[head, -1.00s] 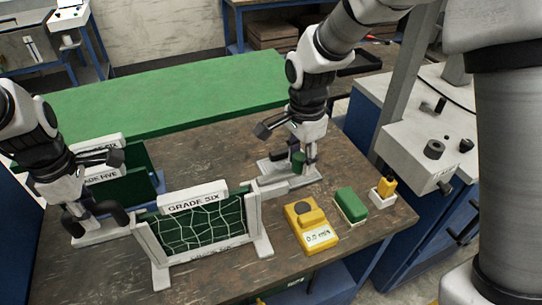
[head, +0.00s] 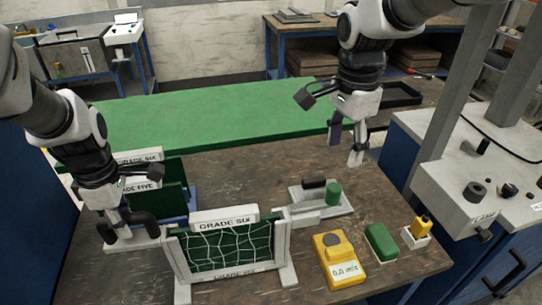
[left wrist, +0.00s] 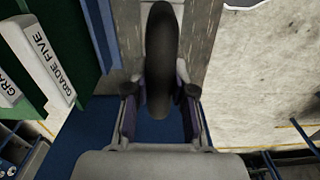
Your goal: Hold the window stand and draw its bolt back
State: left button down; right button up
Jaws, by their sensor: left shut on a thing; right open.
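The window stand (head: 229,245), a white frame with a green netted panel marked GRADE SIX, stands upright on the brown bench. My left gripper (head: 122,228) is shut on the black curved handle (head: 144,223) at the stand's left side. In the left wrist view the handle (left wrist: 160,60) lies between the fingers. The bolt's green knob (head: 333,192) stands upright on the pale plate (head: 326,210) at the stand's right, beside a dark block (head: 314,183). My right gripper (head: 345,150) is open and empty, above and behind the knob, apart from it.
A yellow meter (head: 335,262), a green block (head: 380,241) and a small yellow item (head: 422,227) in a white holder lie right of the stand. GRADE FIVE panels (head: 150,187) stand behind my left gripper. A green mat (head: 215,115) lies behind.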

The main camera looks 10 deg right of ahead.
dwell(0.3)
pick_arm(q)
jog(key=c, duration=0.9)
grip_release()
jog(key=shift+r, duration=0.1)
